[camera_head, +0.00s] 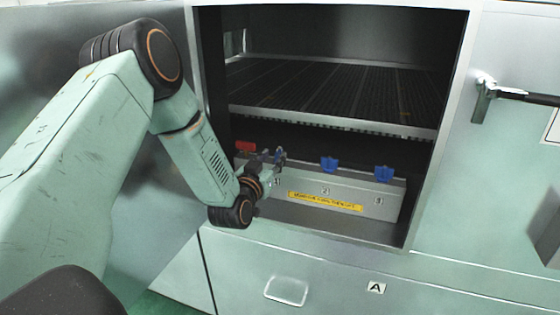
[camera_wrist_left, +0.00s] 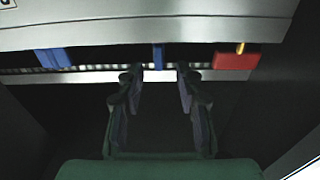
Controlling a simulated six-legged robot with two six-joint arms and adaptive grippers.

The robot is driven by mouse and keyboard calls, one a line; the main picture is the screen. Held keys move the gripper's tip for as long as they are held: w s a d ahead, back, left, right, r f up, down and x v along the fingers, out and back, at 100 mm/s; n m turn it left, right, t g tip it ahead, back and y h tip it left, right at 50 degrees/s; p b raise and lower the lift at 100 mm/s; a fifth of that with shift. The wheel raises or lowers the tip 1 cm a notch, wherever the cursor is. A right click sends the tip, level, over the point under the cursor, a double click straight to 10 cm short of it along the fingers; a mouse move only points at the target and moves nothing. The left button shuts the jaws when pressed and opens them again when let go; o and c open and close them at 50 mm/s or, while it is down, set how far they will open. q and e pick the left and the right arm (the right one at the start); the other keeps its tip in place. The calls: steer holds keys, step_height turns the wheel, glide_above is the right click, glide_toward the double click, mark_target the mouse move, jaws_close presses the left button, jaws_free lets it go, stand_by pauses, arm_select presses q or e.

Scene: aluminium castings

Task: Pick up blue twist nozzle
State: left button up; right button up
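A blue twist nozzle (camera_head: 279,154) stands at position 1 of a grey numbered rack (camera_head: 345,205) in the cabinet, partly hidden by my left gripper (camera_head: 268,160). In the wrist view this nozzle (camera_wrist_left: 158,57) appears as a narrow blue piece just beyond the gap between the fingertips. My left gripper (camera_wrist_left: 157,75) is open, with one finger on each side of that gap. I cannot tell whether it touches the nozzle. Two more blue nozzles stand at position 2 (camera_head: 329,164) and position 3 (camera_head: 383,173). My right gripper is out of view.
A red piece (camera_head: 245,146) is left of the rack's first position; it also shows in the wrist view (camera_wrist_left: 236,61). A slatted shelf (camera_head: 335,95) is above the rack. The cabinet's right wall edge (camera_head: 440,130) and left frame bound the opening. A yellow label (camera_head: 325,201) is on the rack.

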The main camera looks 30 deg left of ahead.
mark_target(275, 156)
arm_select(q)
steer(key=b+x, duration=0.1)
steer(key=x, duration=0.1)
steer(key=f+b+x, duration=0.1)
steer(key=x, duration=0.1)
steer(key=shift+w+a, duration=0.15)
steer(key=shift+w, duration=0.1)
steer(key=shift+w+r+b, duration=0.15)
steer(key=shift+w+b, duration=0.05)
steer(key=shift+b, duration=0.1)
steer(key=shift+r, duration=0.15)
steer(key=shift+s+r, duration=0.1)
steer(key=shift+r, duration=0.05)
steer(key=shift+f, duration=0.2)
steer(key=c, duration=0.4)
steer(key=shift+r, duration=0.15)
jaws_close()
